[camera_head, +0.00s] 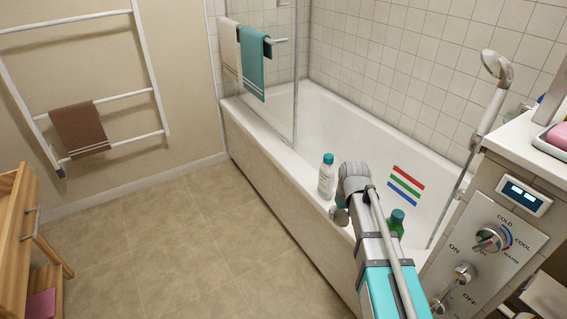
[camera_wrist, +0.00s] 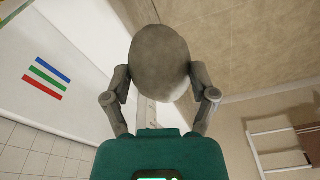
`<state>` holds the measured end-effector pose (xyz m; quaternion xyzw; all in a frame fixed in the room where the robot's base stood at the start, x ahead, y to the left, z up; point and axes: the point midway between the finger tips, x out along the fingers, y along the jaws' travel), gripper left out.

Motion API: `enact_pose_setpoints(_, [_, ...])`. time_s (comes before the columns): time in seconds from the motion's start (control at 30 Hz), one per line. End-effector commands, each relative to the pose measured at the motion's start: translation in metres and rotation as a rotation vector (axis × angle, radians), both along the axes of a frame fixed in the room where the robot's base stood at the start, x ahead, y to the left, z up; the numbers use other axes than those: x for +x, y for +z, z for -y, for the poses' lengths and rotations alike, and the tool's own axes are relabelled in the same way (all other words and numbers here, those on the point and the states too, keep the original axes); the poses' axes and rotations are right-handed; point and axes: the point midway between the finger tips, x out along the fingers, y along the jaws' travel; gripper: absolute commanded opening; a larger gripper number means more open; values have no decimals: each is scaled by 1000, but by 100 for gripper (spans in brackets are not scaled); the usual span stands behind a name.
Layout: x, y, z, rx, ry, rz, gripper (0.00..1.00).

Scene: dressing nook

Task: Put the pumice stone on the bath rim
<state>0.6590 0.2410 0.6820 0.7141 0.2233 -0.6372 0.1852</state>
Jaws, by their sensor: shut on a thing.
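The pumice stone (camera_wrist: 160,62) is a grey-brown, speckled oval in the wrist view. My gripper (camera_wrist: 160,75) is shut on it, one finger on each side. The bath rim (camera_head: 265,136) is the pale near edge of the white bath in the head view. My arm reaches over the near side of the bath, its end close to this rim. The head view mostly hides my gripper and the stone behind the arm. In the wrist view, the stone covers part of the bath edge, and its height above the rim is hard to judge.
A white bottle with a teal cap (camera_head: 326,176) stands on the near rim, left of my arm. A green bottle (camera_head: 397,221) stands just right of it. A glass screen (camera_head: 284,70) with towels rises farther along. The rim between screen and white bottle is clear.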

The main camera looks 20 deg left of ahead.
Motion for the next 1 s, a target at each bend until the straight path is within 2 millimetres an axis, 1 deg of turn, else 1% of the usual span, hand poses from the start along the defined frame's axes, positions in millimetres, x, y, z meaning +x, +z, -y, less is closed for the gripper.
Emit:
enact_pose_setpoints(0.07, [0,-4,-1,0,9,0,23])
enact_pose_setpoints(0.43, [0,-3,-1,1,12,0,23])
enact_pose_setpoints(0.57, [0,-3,2,3,15,-3,23])
enact_pose_setpoints(0.77, [1,-2,19,22,38,-19,23])
enact_pose_setpoints(1.0, [2,0,49,61,84,-45,23])
